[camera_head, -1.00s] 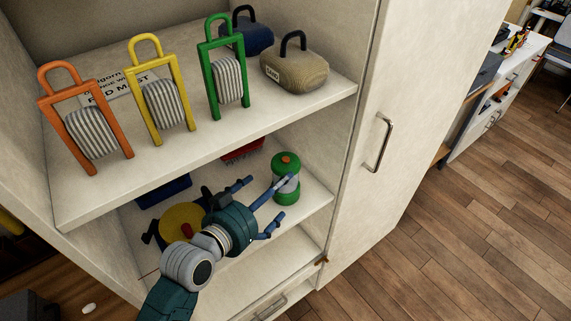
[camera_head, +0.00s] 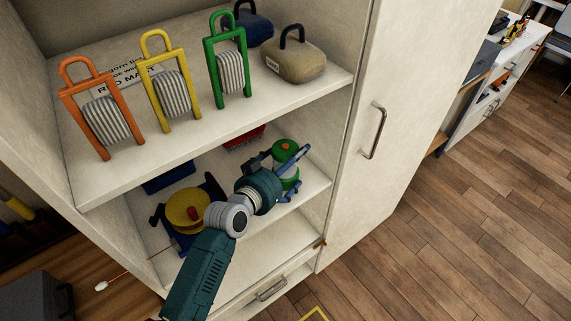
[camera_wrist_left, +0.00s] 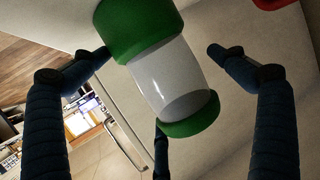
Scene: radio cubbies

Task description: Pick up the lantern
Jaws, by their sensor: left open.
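The lantern (camera_head: 286,152) stands on the middle shelf of the cabinet, near its right side. It has a green top with an orange knob and a green base. In the left wrist view the lantern (camera_wrist_left: 178,80) shows its clear, pale middle between two green ends. My left gripper (camera_head: 290,172) is at the lantern, with its fingers open on either side of it. In the left wrist view the fingers (camera_wrist_left: 160,75) are spread around the lantern, and a third finger shows below it. I cannot tell whether any finger touches it. My right gripper is not in view.
A yellow round thing on a blue base (camera_head: 188,208) sits left of my arm on the same shelf. A red brush-like thing (camera_head: 243,137) lies behind. The upper shelf (camera_head: 215,125) overhangs, holding orange, yellow and green framed items. A closed cabinet door (camera_head: 395,110) stands to the right.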

